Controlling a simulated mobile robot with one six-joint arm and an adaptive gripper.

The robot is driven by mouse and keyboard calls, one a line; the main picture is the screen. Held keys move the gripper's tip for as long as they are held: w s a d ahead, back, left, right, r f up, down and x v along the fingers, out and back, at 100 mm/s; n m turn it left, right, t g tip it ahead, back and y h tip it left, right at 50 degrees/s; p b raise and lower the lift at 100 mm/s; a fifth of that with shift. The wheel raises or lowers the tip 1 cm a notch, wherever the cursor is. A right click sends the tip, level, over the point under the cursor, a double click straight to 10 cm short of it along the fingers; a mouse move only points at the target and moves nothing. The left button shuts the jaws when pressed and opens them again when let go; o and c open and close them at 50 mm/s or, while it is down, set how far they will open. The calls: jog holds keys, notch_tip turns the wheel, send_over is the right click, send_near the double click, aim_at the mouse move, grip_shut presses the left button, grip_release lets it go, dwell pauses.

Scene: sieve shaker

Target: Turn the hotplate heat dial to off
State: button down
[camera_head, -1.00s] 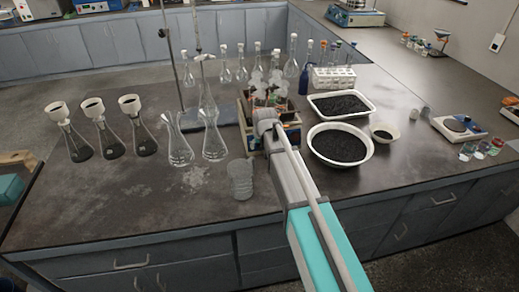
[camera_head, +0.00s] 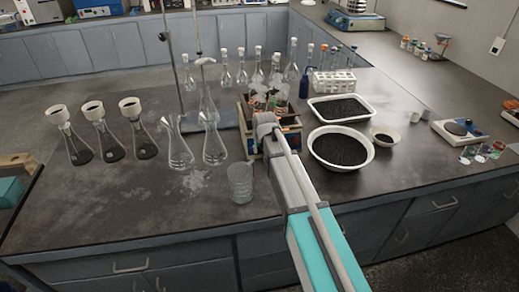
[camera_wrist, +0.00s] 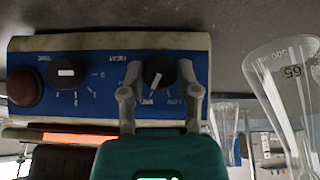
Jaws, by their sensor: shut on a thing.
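The hotplate's blue front panel (camera_wrist: 100,95) with its cream frame fills the upper left of the wrist view, seen upside down. A black dial with a white pointer (camera_wrist: 157,79) is at its right, between the two fingers of my gripper (camera_wrist: 159,78), which is shut on it. A second black dial (camera_wrist: 66,72) sits to the left, clear of the fingers. Lettering around the dials is inverted and hard to read. In the head view my arm and gripper (camera_head: 268,133) cover most of the panel at the bench's middle.
A clear beaker (camera_head: 240,184) stands just left of my arm. Conical flasks (camera_head: 180,150) stand further left. A white bowl of black grains (camera_head: 340,149) is close on the right. In the wrist view a red round button (camera_wrist: 25,87) is at the panel's left and glassware (camera_wrist: 287,90) at the right.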

dwell(0.6)
jog(key=shift+a+n+h, duration=0.1)
jog(key=shift+n+h, duration=0.2)
jog(key=shift+s+a+f+n+t+h+b, duration=0.1)
jog(key=shift+s+f+n+t+h+b, duration=0.05)
jog(key=shift+n+t+h+b, duration=0.4)
jog(key=shift+f+n+t+h+b, duration=0.15)
jog(key=shift+n+t+h+b, duration=0.4)
jog(key=shift+n+h+b, duration=0.45)
jog(key=shift+s+a+f+n+t+h+b, duration=0.1)
jog(key=shift+n+t+h+b, duration=0.25)
jog(key=shift+n+h+b, duration=0.25)
jog(key=shift+s+n+t+h+b, duration=0.1)
jog(key=shift+n+t+h+b, duration=0.3)
jog(key=shift+h+b, duration=0.2)
jog(key=shift+n+t+h+b, duration=0.45)
jog(key=shift+n+h+b, duration=0.1)
jog(key=shift+n+b, duration=0.2)
